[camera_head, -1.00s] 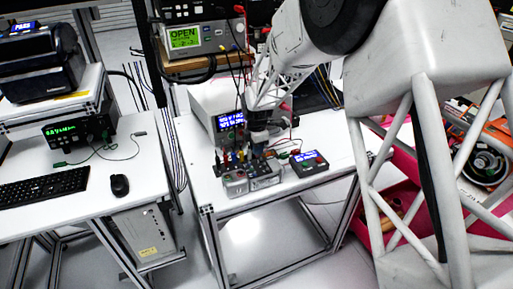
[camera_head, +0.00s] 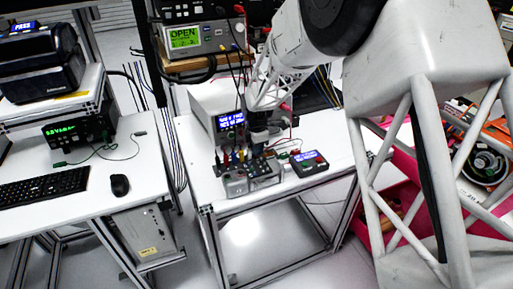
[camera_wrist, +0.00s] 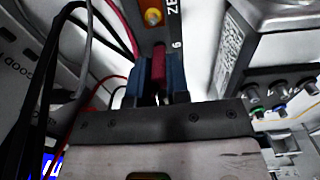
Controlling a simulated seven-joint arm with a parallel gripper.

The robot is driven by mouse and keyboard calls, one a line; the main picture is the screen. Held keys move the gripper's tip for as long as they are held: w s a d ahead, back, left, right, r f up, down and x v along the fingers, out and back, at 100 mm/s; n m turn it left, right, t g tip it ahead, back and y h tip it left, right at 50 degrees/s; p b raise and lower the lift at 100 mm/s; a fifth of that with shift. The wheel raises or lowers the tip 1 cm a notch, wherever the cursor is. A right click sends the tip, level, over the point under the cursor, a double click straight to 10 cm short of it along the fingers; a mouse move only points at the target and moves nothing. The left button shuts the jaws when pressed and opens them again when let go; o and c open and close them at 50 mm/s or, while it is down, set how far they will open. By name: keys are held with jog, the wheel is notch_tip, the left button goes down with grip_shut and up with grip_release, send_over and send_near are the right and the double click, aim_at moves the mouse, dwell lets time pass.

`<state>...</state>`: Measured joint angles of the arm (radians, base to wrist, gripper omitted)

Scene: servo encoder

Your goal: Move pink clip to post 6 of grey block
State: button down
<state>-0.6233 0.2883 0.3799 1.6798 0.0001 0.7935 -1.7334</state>
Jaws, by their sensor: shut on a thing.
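My gripper (camera_wrist: 158,84) shows its two blue fingers in the wrist view, shut on the pink clip (camera_wrist: 158,63), which stands upright between them. The number 6 is printed on a dark label strip just right of the clip's tip. A brass-coloured post (camera_wrist: 153,17) sits beyond the clip on the same strip-edged surface. I cannot tell whether the clip touches a post. In the head view my gripper (camera_head: 257,147) is low over the back of the grey block (camera_head: 236,188) on the white table; the clip there is too small to make out.
A small device with a blue display (camera_head: 308,163) lies right of the block. A white instrument (camera_head: 205,107) stands behind left. Black and red cables (camera_wrist: 80,45) run close left of the fingers. A metal box with several connectors (camera_wrist: 285,45) is close on the right.

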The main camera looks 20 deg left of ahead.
jog(key=c, duration=1)
grip_release()
jog(key=shift+r, duration=3.45)
